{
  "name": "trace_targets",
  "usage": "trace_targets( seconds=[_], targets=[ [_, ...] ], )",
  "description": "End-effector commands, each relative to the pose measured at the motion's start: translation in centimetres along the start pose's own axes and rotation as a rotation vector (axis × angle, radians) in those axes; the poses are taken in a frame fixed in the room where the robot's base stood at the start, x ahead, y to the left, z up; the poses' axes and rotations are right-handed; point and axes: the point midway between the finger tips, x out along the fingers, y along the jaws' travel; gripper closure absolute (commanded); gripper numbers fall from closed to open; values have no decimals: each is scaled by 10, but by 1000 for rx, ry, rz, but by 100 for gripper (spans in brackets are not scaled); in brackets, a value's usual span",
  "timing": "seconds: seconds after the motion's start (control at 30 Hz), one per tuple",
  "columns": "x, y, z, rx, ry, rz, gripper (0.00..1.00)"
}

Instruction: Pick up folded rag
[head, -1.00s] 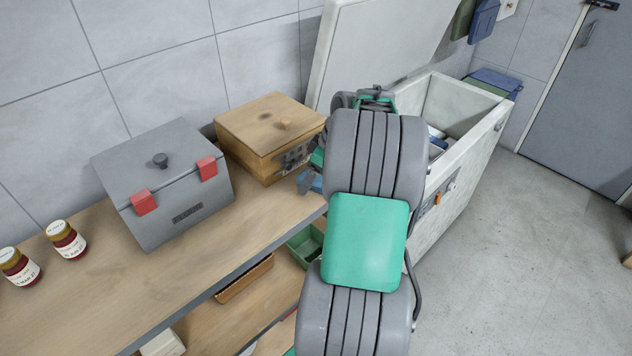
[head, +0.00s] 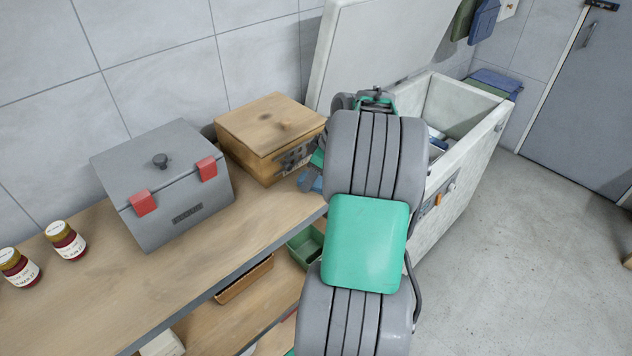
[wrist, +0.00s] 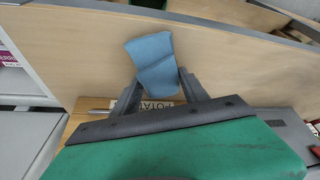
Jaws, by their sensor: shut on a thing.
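The folded rag (wrist: 152,62) is a blue cloth. In the wrist view it sits between the two grey fingers of my gripper (wrist: 158,82), which is shut on it, and its far end sticks out past the fingertips. In the head view a small part of the rag (head: 309,181) shows left of my arm, in front of the wooden box and over the bench edge. My arm hides most of the gripper there. I cannot tell how far the rag is above the bench top.
The wooden box (head: 258,136) and grey lidded box (head: 165,190) stand on the bench (head: 110,285). Two jars (head: 65,242) stand at left. A green bin (head: 306,246) is on the lower shelf. An open white chest freezer (head: 475,155) stands right of my arm.

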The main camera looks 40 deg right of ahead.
Motion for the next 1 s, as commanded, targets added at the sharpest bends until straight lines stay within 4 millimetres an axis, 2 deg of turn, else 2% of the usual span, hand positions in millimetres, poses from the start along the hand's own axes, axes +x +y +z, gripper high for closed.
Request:
trace_targets(
  seconds=[0.3, 0.47, 0.57, 0.7, 0.83, 1.0],
  targets=[
    [-8, 0, -3, -1, 1, 2, 93],
    [-32, 1, -14, -3, 1, 6, 93],
    [-58, -14, -11, 0, 1, 7, 93],
    [-104, -39, -7, 1, 1, 8, 93],
    [-128, -72, 11, 3, -1, 6, 93],
    [-150, -99, 25, 2, -1, 3, 93]
  ],
)
